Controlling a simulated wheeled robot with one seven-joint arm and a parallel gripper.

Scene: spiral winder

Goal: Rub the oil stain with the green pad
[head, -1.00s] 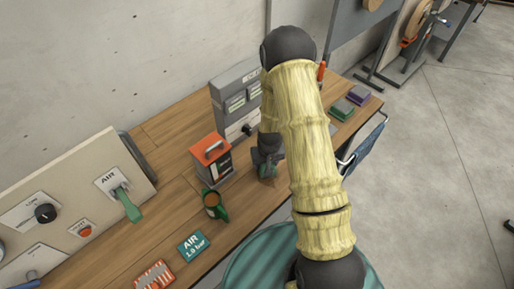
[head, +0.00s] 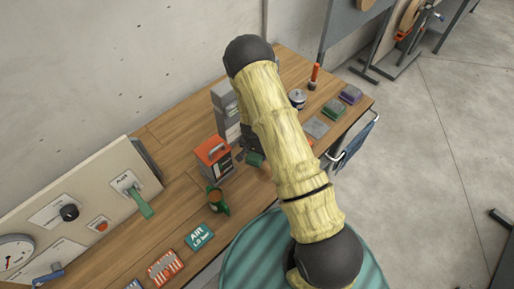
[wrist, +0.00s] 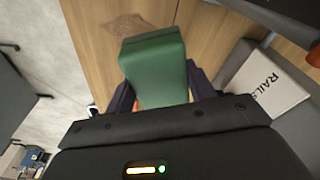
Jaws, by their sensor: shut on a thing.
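My gripper (wrist: 160,85) is shut on the green pad (wrist: 154,62), a thick block between its dark fingers. In the head view the held green pad (head: 255,159) shows at the end of my arm, over the workbench beside the red-topped box. A brownish, irregular patch, which looks like the oil stain (wrist: 124,28), lies on the wooden bench top just beyond the pad in the wrist view. The pad hides part of the wood there. I cannot tell whether the pad touches the bench.
Grey (head: 317,127), green-topped (head: 335,109) and purple (head: 351,94) blocks lie at the right end. A RAILS-labelled piece (wrist: 268,88) is right of my gripper.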

